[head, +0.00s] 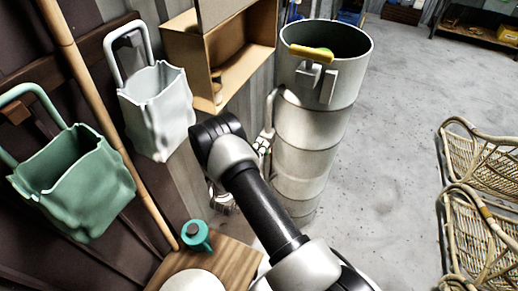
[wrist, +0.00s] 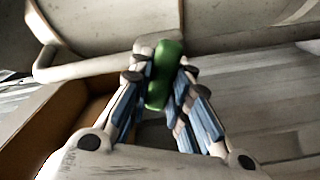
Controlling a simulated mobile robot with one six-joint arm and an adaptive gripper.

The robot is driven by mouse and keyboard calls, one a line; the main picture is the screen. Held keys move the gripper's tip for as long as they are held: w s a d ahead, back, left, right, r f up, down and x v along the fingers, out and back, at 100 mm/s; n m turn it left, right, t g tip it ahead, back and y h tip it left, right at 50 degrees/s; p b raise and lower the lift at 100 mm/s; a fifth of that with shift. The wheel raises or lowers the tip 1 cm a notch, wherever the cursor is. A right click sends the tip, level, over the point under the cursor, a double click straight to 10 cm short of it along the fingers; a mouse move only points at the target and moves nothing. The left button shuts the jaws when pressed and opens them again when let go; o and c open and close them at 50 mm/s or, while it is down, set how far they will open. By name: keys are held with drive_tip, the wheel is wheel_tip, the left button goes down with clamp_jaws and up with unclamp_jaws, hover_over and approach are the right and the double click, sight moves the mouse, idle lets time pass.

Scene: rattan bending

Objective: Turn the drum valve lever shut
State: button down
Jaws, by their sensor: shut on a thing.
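The drum (head: 312,150) is a tall pale grey ribbed cylinder, open at the top, right of my arm in the head view. Its curved wall (wrist: 105,22) fills the top of the wrist view, with a pale pipe (wrist: 85,68) running along it. The green valve lever (wrist: 163,78) stands between my fingertips in the wrist view, close to the pipe. My gripper (wrist: 160,62) is shut on it, with a finger on each side. In the head view my gripper (head: 264,147) is small, beside the drum's left side. The lever's base is hidden.
A cardboard box (head: 238,72) is left of the drum. White (head: 157,110) and green (head: 75,180) bags hang at left. A teal pot (head: 196,236) stands on a wooden top. Rattan chairs (head: 485,160) stand right; floor between is clear.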

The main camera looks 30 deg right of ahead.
drive_tip(key=n, duration=0.4)
drive_tip(key=shift+f+n, duration=0.15)
drive_tip(key=shift+n, duration=0.15)
idle(0.5)
drive_tip(key=c, duration=1.5)
unclamp_jaws()
drive_tip(key=v, duration=1.2)
